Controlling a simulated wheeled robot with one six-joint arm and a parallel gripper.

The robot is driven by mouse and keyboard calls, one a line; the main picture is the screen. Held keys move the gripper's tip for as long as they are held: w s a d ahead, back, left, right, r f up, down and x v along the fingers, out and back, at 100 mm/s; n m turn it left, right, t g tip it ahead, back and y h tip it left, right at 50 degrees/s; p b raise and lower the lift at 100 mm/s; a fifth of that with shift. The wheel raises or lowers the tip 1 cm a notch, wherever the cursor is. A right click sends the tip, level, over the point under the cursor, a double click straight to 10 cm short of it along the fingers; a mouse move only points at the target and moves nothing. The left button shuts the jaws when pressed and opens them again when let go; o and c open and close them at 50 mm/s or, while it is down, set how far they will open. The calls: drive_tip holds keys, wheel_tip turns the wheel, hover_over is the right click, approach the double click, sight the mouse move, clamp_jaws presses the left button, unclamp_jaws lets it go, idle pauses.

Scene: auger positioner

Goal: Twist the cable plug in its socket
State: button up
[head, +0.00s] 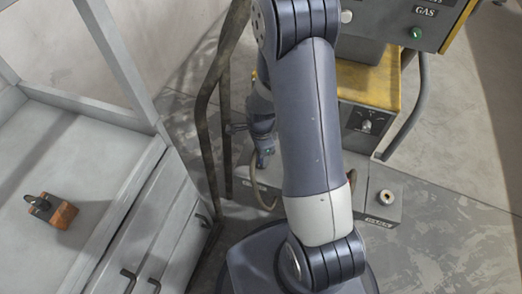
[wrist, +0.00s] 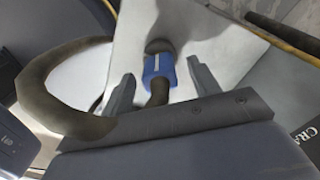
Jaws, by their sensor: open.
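The cable plug (wrist: 158,66) is a blue collar with a white stripe, seen in the wrist view against a pale grey panel. Its dark round end meets the panel, where the socket itself is hidden. A thick brown cable (wrist: 45,90) loops from the plug to the left. My gripper (wrist: 160,71) is open, with one finger on each side of the plug and visible gaps between. In the head view my gripper (head: 263,158) is small and partly behind my arm, by the low grey box; the plug cannot be made out there.
The low grey box (head: 384,208) has a round fitting on its right top. A yellow-topped machine (head: 372,82) with a control panel stands behind it. Dark bent tubing (head: 205,110) rises to the left.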

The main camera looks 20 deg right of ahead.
wheel_tip(320, 180, up, 11)
drive_tip(key=p, duration=0.2)
drive_tip(key=shift+p, duration=0.4)
drive_tip(key=shift+f, duration=0.15)
wheel_tip(320, 180, down, 11)
drive_tip(key=b, duration=0.3)
drive_tip(key=shift+f, duration=0.1)
drive_tip(key=shift+r+n, duration=0.25)
drive_tip(key=shift+n, duration=1.35)
drive_tip(key=shift+m, duration=0.3)
